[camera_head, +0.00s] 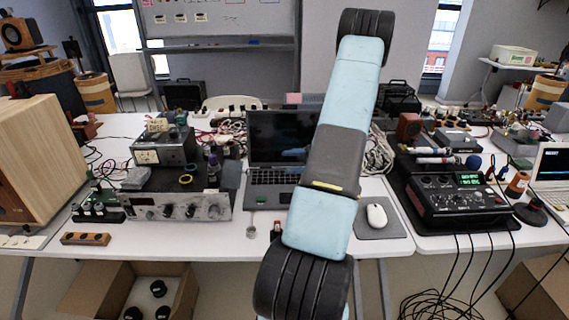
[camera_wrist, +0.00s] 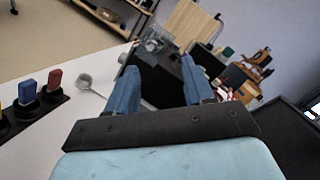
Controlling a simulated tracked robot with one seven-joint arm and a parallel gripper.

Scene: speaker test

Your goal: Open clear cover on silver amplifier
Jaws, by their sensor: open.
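The silver amplifier (camera_head: 180,206), with several knobs on its front, stands at the left of the middle table in the head view. I cannot make out a clear cover for sure in the head view. In the wrist view, a small clear-looking and grey shape (camera_wrist: 150,48) lies beyond the fingers, partly hard to read. My gripper (camera_wrist: 158,75) shows two blue fingers held apart, with nothing between them, away from the amplifier. In the head view my arm shows, but I cannot make out the fingers.
An open laptop (camera_head: 279,150) and a mouse (camera_head: 376,215) are right of the amplifier. A wooden speaker (camera_head: 42,160) stands left. A small round metal thing (camera_head: 251,230) lies at the table's front. Cables (camera_head: 215,130) clutter the back. A black mixer (camera_head: 455,196) stands right.

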